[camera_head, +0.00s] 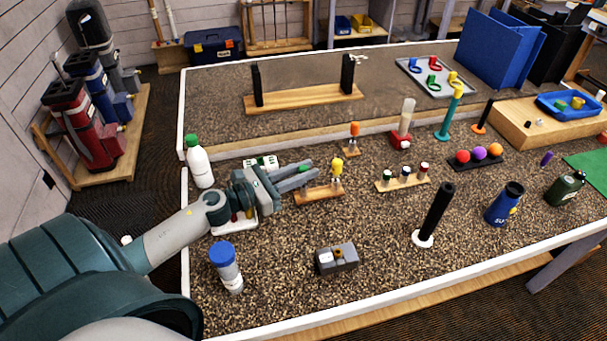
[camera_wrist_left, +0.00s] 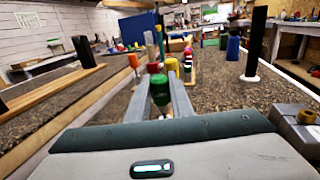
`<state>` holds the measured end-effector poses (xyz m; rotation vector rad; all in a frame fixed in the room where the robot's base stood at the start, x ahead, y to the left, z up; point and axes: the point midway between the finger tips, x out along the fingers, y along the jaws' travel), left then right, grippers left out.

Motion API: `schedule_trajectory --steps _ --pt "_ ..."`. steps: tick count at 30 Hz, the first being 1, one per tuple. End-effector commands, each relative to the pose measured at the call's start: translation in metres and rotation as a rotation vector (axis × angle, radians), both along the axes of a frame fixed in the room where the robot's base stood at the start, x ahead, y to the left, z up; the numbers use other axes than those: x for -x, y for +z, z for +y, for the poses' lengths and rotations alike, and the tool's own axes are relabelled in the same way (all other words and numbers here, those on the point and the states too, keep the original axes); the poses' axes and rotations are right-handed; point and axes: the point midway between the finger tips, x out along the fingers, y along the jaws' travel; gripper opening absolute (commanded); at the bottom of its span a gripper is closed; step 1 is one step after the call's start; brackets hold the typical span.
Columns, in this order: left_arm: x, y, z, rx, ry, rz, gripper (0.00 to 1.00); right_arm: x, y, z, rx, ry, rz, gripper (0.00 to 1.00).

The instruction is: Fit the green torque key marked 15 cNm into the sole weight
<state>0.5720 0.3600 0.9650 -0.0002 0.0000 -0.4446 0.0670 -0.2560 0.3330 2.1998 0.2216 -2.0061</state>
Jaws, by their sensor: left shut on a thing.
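My left gripper (camera_head: 306,172) reaches in over the left part of the table, at a small wooden rack (camera_head: 318,194). Its fingers are shut on the green torque key, whose green handle (camera_wrist_left: 160,84) shows between the fingertips in the left wrist view. In the head view the fingers largely hide the key; its marking is too small to read. A yellow-topped key (camera_head: 337,167) stands upright in the rack beside the fingertips. A grey block (camera_head: 337,259) with a small brass-coloured round part on top sits nearer the front; I cannot tell whether this holds the sole weight. My right gripper is out of view.
A blue-capped bottle (camera_head: 226,268) stands front left, and a white green-capped bottle (camera_head: 199,162) stands behind my left arm. A black post (camera_head: 437,212) on a white base stands right of the grey block. A rack of small bottles (camera_head: 403,182) lies right of the key rack. Open table lies between.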

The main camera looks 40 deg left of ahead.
Motion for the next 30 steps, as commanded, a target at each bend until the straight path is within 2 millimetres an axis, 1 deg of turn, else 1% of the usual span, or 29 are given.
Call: schedule_trajectory --steps 5,11,14,20,21,24,30 --pt "0.000 0.001 0.000 -0.001 0.000 0.000 0.00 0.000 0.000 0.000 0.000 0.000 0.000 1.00" --pt "0.000 0.009 0.000 -0.003 -0.001 -0.001 0.00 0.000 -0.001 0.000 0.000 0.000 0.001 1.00" --pt "0.000 0.016 0.000 -0.004 -0.003 -0.001 0.00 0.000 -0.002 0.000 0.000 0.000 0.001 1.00" --pt "0.000 0.039 0.000 -0.006 -0.003 -0.002 0.00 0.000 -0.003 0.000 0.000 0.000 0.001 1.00" --pt "0.001 0.045 -0.003 -0.005 -0.005 -0.001 0.00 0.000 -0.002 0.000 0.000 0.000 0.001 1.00" --pt "0.006 0.056 -0.022 -0.005 -0.007 -0.001 0.00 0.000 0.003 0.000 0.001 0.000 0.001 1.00" --pt "0.013 0.077 -0.053 -0.001 -0.006 -0.004 0.00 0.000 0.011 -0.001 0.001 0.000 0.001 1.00"
